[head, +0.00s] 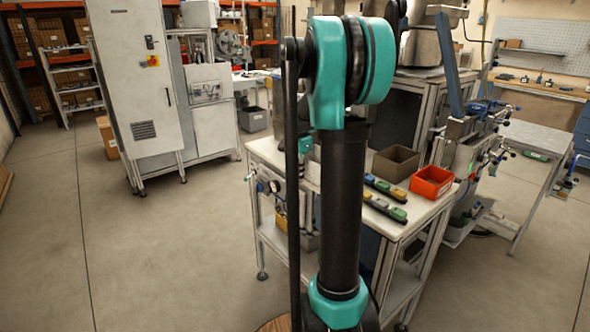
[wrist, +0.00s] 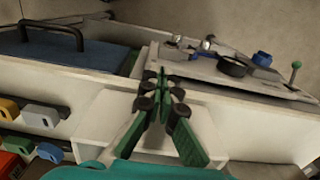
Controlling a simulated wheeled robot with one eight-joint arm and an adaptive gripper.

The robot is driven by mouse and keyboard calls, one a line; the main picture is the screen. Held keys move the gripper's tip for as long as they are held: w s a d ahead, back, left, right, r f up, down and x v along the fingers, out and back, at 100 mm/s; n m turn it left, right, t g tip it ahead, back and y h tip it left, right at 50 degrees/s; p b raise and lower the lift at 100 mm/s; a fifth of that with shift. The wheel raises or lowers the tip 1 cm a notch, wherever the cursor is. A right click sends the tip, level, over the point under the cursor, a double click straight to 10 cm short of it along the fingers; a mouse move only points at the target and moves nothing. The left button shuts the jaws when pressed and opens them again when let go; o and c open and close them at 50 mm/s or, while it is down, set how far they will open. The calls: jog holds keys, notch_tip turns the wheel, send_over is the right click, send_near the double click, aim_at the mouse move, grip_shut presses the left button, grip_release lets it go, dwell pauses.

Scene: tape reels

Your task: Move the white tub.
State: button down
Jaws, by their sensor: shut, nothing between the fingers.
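In the wrist view, my gripper (wrist: 163,80) shows green and black fingers that meet at their tips, with nothing between them. Below and around the fingers is a pale, box-shaped form (wrist: 103,132) that looks like the white tub. The fingers and the teal part of my wrist hide much of it, and I cannot tell whether they touch it.
The white bench (head: 405,222) carries a grey-brown bin (head: 395,163), an orange-red bin (head: 431,182) and rows of small coloured blocks (head: 384,187). A plate with black and blue fittings (wrist: 233,66) lies beyond the fingers. Open floor (head: 180,255) is at the left.

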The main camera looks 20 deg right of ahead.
jog(key=shift+w+d, duration=0.2)
jog(key=shift+d, duration=0.3)
jog(key=shift+w+d, duration=0.2)
jog(key=shift+d, duration=0.3)
jog(key=w+d, duration=0.1)
jog(key=d, duration=0.3)
jog(key=w+d, duration=0.2)
jog(key=d, duration=0.2)
jog(key=w+d, duration=0.1)
jog(key=d, duration=0.3)
jog(key=shift+w+d, duration=0.3)
